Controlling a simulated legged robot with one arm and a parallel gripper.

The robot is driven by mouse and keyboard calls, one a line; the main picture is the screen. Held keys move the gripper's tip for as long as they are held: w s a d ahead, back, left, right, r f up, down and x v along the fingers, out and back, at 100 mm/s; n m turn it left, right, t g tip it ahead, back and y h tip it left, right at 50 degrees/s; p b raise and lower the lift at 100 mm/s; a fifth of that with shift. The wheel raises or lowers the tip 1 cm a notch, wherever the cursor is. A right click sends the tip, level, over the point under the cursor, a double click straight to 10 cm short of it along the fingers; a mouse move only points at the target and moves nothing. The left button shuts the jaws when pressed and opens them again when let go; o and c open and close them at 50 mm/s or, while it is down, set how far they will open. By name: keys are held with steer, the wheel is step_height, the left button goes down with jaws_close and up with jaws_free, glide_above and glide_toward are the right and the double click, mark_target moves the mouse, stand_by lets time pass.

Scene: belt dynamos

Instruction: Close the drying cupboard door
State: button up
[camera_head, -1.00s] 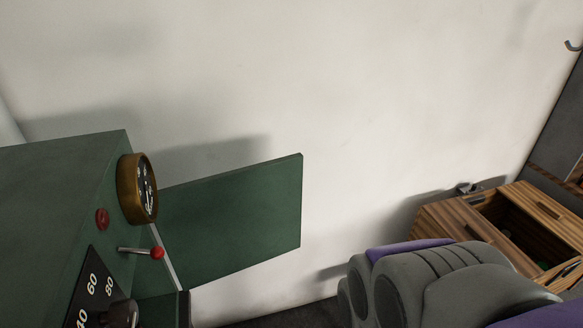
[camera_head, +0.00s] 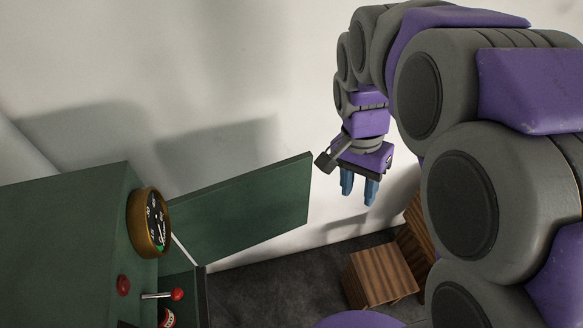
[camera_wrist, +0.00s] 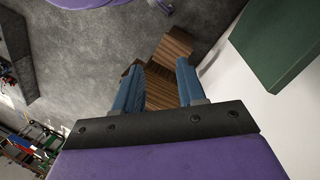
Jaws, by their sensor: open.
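The drying cupboard (camera_head: 70,235) is a green box at the left of the head view. Its green door (camera_head: 245,207) stands open, swung out to the right near the white wall. My gripper (camera_head: 358,190) hangs in the air just right of the door's free edge, apart from it, with blue fingers pointing down. The fingers are open and empty. In the wrist view my gripper (camera_wrist: 160,85) shows its two fingers apart, and a green panel that looks like the door (camera_wrist: 275,45) is at the upper right.
The cupboard front has a round brass gauge (camera_head: 150,222), a red button (camera_head: 123,285) and a red-knobbed lever (camera_head: 177,294). A wooden box (camera_head: 380,275) stands on the dark carpet (camera_head: 270,290) below my gripper. The white wall (camera_head: 230,70) is close behind the door.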

steer(key=w+a+f+m, duration=0.1)
steer(key=w+a+m, duration=0.2)
steer(key=w, duration=0.3)
steer(key=w+a+f+m+h, duration=0.1)
steer(key=w+a+m, duration=0.2)
steer(key=w, duration=0.3)
steer(key=w+a+f+m, duration=0.2)
steer(key=w+a, duration=0.2)
steer(key=w, duration=0.2)
steer(key=shift+w+a+f+m+h, duration=0.1)
steer(key=shift+w+m+h, duration=0.05)
steer(key=shift+m+h, duration=0.25)
steer(key=w+a+f+m+h, duration=0.1)
steer(key=w+a+f+m, duration=0.7)
steer(key=a+f, duration=0.25)
steer(key=b+x, duration=0.2)
steer(key=x, duration=0.3)
steer(key=b+x, duration=0.3)
steer(key=x, duration=0.3)
steer(key=b+x, duration=0.3)
steer(key=x, duration=0.2)
steer(key=shift+s+d+f, duration=0.15)
steer(key=shift+s+d, duration=0.2)
steer(key=shift+d, duration=0.05)
jaws_close()
